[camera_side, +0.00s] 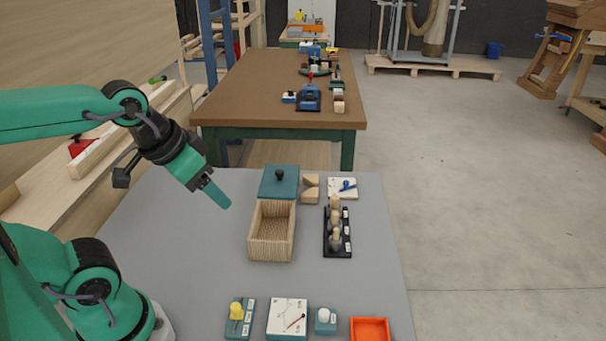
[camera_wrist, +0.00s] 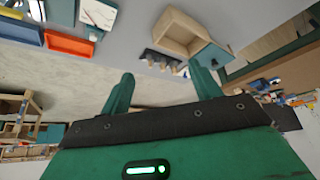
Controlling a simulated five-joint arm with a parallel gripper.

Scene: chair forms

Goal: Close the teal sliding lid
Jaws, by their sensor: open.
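The teal sliding lid (camera_side: 280,181) with a dark round knob (camera_side: 280,174) lies at the far end of a wooden box (camera_side: 271,230). The box is open on top and its inside shows empty. In the wrist view, the wooden box (camera_wrist: 181,32) and the teal lid (camera_wrist: 211,57) show upper right, beyond the fingers. My gripper (camera_side: 220,197) is in the air to the left of the box and lid, apart from both. Its two fingers (camera_wrist: 162,90) are spread with nothing between them.
Wooden blocks (camera_side: 310,188) and a white pad with a blue item (camera_side: 342,188) lie right of the lid. A black rack with pegs (camera_side: 337,232) stands right of the box. An orange tray (camera_side: 370,330) and small teal-based fixtures line the front. The grey table's left middle is clear.

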